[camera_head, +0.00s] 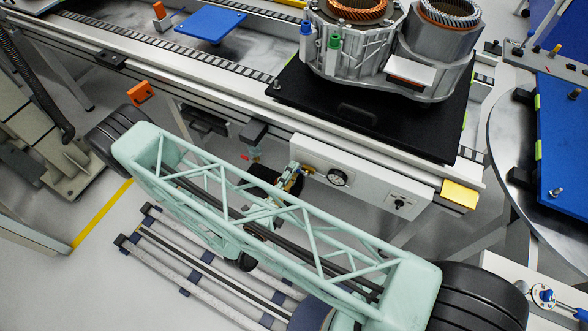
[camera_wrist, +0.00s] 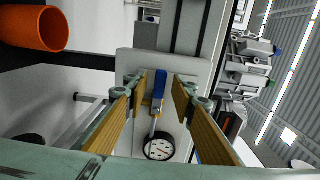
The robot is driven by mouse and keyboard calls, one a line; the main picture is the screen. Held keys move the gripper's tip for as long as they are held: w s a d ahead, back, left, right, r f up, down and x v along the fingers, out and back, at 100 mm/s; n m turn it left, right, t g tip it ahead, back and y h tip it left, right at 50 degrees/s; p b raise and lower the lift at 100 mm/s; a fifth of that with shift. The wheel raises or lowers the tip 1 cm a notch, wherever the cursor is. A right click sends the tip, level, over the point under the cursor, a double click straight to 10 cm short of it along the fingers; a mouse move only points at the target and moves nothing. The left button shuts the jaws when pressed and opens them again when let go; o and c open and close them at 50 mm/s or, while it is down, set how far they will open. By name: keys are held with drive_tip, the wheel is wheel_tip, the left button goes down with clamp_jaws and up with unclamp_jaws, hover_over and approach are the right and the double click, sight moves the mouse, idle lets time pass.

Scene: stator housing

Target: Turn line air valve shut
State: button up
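The line air valve shows in the wrist view as a blue lever handle (camera_wrist: 159,86) on a metal stem, its long side upright in the picture. Below it is a round pressure gauge (camera_wrist: 159,147), which also shows in the head view (camera_head: 337,177) on a white panel (camera_head: 362,186). My gripper (camera_wrist: 161,84) is open, with its yellow-brown fingers on either side of the handle and a visible gap on each side. How deep the handle sits between the fingertips is hard to tell. In the head view my gripper (camera_head: 294,180) is at the panel's left end and the handle is hidden.
Above the panel, the conveyor (camera_head: 205,70) carries a black plate (camera_head: 358,112) with the stator housing (camera_head: 355,45). A yellow block (camera_head: 459,194) is at the panel's right end. An orange cylinder (camera_wrist: 35,28) is upper left in the wrist view.

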drive_tip(key=shift+x, duration=0.8)
drive_tip(key=shift+c, duration=0.5)
clamp_jaws()
